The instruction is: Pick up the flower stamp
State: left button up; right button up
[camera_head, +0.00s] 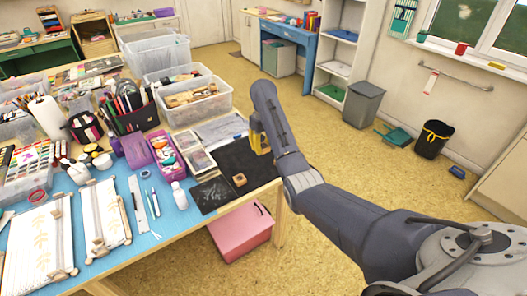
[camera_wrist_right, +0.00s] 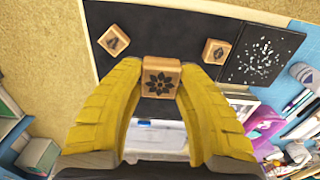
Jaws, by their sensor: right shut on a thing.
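The flower stamp (camera_wrist_right: 160,80) is a small wooden block with a dark flower on the face turned to the right wrist camera. My right gripper (camera_wrist_right: 161,72) has its yellow fingers shut on the two sides of this stamp. In the head view my right gripper (camera_head: 259,143) is over the dark mat (camera_head: 262,170) near the table's right end, and its arm hides part of the mat. The flower stamp cannot be made out there. My left gripper is not in view.
Two other wooden stamps, a left one (camera_wrist_right: 114,41) and a right one (camera_wrist_right: 216,51), lie on the mat. A speckled black pad (camera_wrist_right: 263,52) lies beside them. A white bottle (camera_head: 179,194), a purple box (camera_head: 165,153) and clear bins (camera_head: 195,108) stand left of the mat.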

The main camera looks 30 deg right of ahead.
aim_at(264, 146)
jog(key=shift+w+d+r, duration=0.1)
jog(key=shift+w+r, duration=0.1)
jog(key=shift+r, duration=0.5)
jog(key=shift+s+r, duration=0.1)
jog(key=shift+r, duration=0.25)
jog(key=shift+s+r, duration=0.1)
jog(key=shift+s, duration=0.1)
jog(key=shift+r, duration=2.8)
